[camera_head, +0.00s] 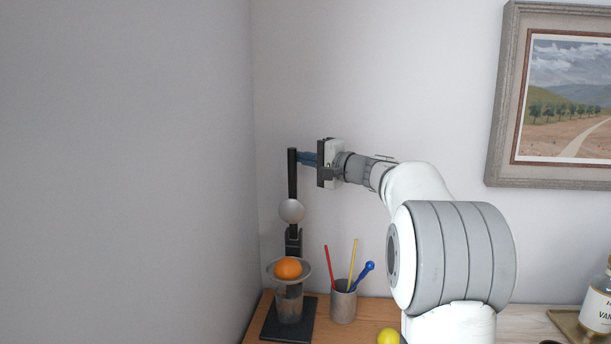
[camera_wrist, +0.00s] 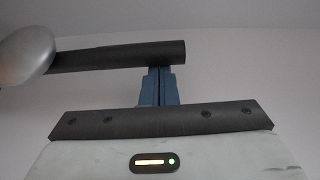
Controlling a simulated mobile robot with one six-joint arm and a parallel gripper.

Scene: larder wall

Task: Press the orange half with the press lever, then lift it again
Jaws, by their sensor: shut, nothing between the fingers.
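The press in the head view has a black base (camera_head: 268,331), an upright black lever (camera_head: 292,176) and a pale round press dome (camera_head: 291,211). The orange half (camera_head: 288,267) sits on the press's round cup, above a clear glass (camera_head: 289,303). My gripper (camera_head: 303,158) is shut and empty, with its blue fingertips beside the upper part of the lever. In the wrist view the blue fingers (camera_wrist: 158,88) reach up to the dark lever (camera_wrist: 120,56), at its free end. I cannot tell whether they touch it. The dome (camera_wrist: 27,57) shows at the left there.
A grey cup (camera_head: 342,304) with red, yellow and blue utensils stands right of the press. A yellow fruit (camera_head: 388,337) lies at the front, near my arm. A bottle (camera_head: 599,305) stands on a tray at the far right. A framed picture (camera_head: 505,100) hangs on the wall.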

